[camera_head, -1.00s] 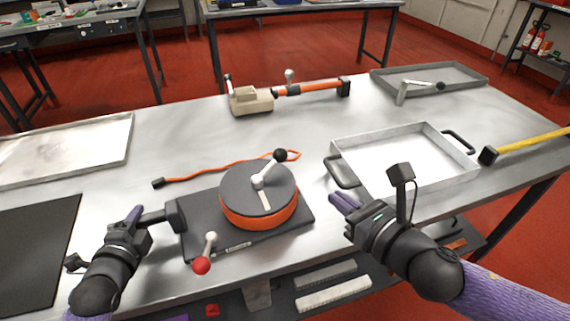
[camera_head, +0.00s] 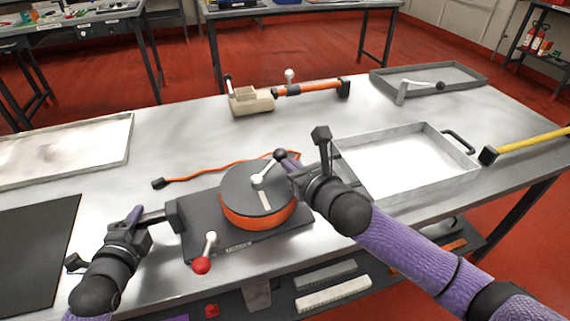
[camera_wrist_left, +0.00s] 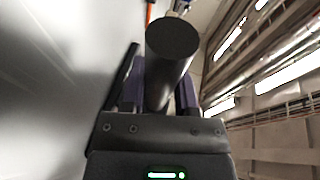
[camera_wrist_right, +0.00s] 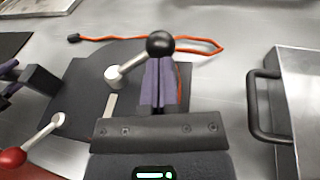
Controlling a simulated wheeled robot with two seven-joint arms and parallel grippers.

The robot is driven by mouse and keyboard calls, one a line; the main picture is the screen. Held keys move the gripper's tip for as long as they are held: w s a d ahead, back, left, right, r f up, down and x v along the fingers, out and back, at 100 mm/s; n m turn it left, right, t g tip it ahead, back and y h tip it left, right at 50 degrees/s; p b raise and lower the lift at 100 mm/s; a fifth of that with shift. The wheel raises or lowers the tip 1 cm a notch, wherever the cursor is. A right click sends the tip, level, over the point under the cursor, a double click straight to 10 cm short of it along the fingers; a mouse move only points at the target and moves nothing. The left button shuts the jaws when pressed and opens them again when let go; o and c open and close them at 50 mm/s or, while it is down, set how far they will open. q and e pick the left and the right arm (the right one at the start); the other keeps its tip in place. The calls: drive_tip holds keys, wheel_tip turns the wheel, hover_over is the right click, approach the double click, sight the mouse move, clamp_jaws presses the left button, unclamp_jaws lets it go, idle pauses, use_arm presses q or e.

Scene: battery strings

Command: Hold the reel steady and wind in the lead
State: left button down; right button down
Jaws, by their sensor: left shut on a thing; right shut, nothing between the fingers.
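The reel (camera_head: 258,207) is a dark disc with an orange rim on a dark base plate (camera_head: 240,237). Its silver crank (camera_head: 266,172) ends in a black knob (camera_head: 280,155); the knob also shows in the right wrist view (camera_wrist_right: 160,44). The orange lead (camera_head: 215,173) lies on the table behind the reel, with a black plug end (camera_head: 158,183). My left gripper (camera_head: 142,217) is shut on the base's black handle (camera_head: 155,216), seen end-on in the left wrist view (camera_wrist_left: 172,65). My right gripper (camera_wrist_right: 158,85) is shut and empty, fingertips just by the knob; contact is unclear.
A red-knobbed lever (camera_head: 202,265) stands at the base's front. A handled metal tray (camera_head: 375,200) lies right of the reel, close to my right wrist. An orange-handled tool (camera_head: 310,87) lies behind. Bare table surrounds the lead.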

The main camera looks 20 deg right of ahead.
drive_tip(key=shift+w+n+y, duration=0.3)
drive_tip(key=shift+n+y, duration=0.2)
drive_tip(key=shift+w+d+g+y, duration=0.1)
drive_tip(key=shift+w+g+y, duration=0.1)
drive_tip(key=shift+g+y, duration=0.15)
drive_tip(key=shift+w+n, duration=0.1)
drive_tip(key=shift+n, duration=0.2)
